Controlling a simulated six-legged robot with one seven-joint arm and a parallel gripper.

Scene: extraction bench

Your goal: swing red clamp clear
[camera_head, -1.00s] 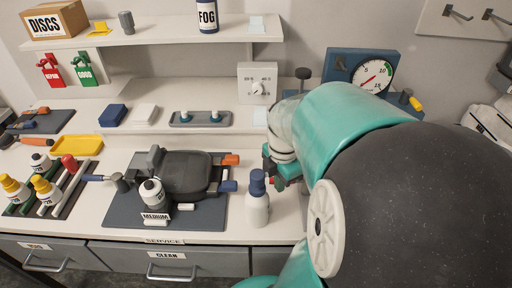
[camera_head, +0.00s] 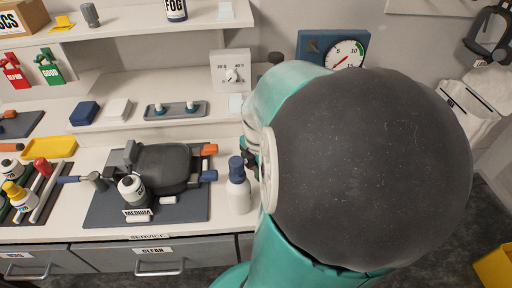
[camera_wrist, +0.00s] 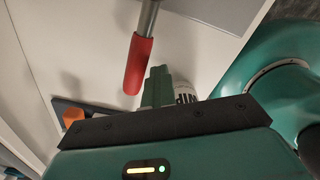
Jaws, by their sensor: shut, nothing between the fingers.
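The red clamp handle (camera_wrist: 138,66), a red grip on a metal rod, shows in the wrist view just left of my fingers. My gripper (camera_wrist: 158,80) is shut with nothing in it. The fingertips lie beside the handle's lower end; I cannot tell whether they touch it. In the head view my arm hides the clamp and most of my gripper.
A white bottle with a blue cap (camera_head: 238,188) stands just left of my arm. A dark mat (camera_head: 185,210) holds a black device (camera_head: 165,168) and a bottle marked MEDIUM (camera_head: 131,188). A gauge (camera_head: 345,54) stands behind my arm. A labelled white container (camera_wrist: 185,92) shows behind my fingers.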

